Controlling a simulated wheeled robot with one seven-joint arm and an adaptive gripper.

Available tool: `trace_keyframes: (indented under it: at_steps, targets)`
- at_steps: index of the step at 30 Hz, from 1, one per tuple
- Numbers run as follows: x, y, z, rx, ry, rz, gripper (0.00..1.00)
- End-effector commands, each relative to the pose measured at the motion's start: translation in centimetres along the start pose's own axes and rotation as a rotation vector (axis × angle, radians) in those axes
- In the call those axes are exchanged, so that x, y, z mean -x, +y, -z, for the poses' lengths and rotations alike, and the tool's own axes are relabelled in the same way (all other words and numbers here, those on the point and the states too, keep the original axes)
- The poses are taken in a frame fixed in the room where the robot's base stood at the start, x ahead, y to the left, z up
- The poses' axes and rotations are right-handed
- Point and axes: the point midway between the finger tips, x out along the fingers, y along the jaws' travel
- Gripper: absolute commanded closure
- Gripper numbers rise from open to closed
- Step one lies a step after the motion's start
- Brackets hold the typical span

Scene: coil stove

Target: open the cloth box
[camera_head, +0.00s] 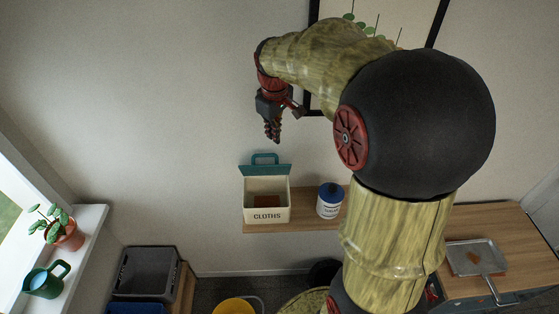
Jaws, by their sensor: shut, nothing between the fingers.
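The cloth box (267,215) is a cream box with the word CLOTHS on its front, standing on a wooden shelf. Its teal lid (265,170) is raised and stands up at the back, with its handle at the top. The box is open, and something reddish-brown shows inside. My gripper (272,138) points down above the box, apart from the lid. It is shut and empty.
A white and blue jar (329,200) stands on the shelf (300,220) right of the box. My arm hides the shelf's right part. A grey crate (148,272), a yellow bucket (236,306), a potted plant (62,230) and a green watering can (45,281) are lower left. A metal pan (475,257) lies right.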

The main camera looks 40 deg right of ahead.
Motion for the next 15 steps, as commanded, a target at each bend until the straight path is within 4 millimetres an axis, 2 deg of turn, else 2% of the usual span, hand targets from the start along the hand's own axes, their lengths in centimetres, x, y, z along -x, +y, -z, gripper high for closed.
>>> trace_keyframes:
  at_steps: [15]
  targets:
    - [-0.8, -0.8, -2.6, -1.186, 0.084, -0.025, 1.0]
